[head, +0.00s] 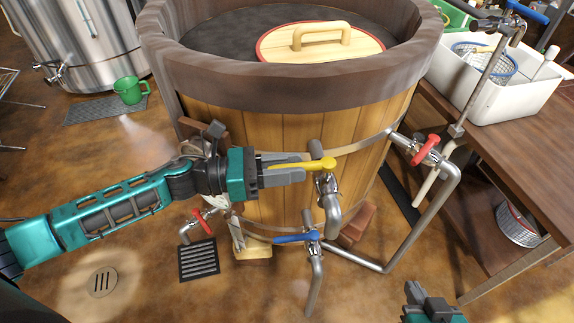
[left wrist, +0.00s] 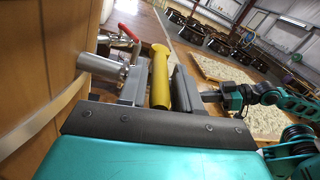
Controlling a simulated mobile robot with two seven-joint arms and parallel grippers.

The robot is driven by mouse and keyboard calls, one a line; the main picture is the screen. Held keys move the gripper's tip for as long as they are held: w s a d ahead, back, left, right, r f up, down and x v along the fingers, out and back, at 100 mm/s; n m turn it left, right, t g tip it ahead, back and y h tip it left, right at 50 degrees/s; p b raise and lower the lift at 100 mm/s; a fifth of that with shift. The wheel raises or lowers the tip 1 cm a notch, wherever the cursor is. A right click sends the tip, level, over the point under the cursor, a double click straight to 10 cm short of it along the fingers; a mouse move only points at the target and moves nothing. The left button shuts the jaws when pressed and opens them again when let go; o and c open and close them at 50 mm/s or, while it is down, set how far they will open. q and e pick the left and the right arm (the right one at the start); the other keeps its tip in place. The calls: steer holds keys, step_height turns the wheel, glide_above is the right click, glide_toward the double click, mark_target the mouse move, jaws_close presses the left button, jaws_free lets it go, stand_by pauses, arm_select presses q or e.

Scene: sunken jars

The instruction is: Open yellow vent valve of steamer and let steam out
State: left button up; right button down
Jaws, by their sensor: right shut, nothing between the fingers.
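The yellow vent valve (head: 325,165) sits on a bent metal pipe at the front of the wooden steamer (head: 250,118). Its lever points left in the head view. My left gripper (head: 303,167) has its two fingers on either side of the lever and appears shut on it. In the left wrist view the yellow lever (left wrist: 160,78) stands between the fingers, with almost no gap. My right gripper (head: 424,294) is shut and empty at the bottom right, apart from the steamer. No steam shows.
A red-handled valve (head: 425,149) is on the steamer's right, a blue-handled valve (head: 297,238) below, and another red one (head: 203,214) at lower left. A brown table (head: 515,130) with a white bin (head: 500,90) stands right.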

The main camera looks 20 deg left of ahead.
arm_select(q)
jaws_close()
stand_by(0.4)
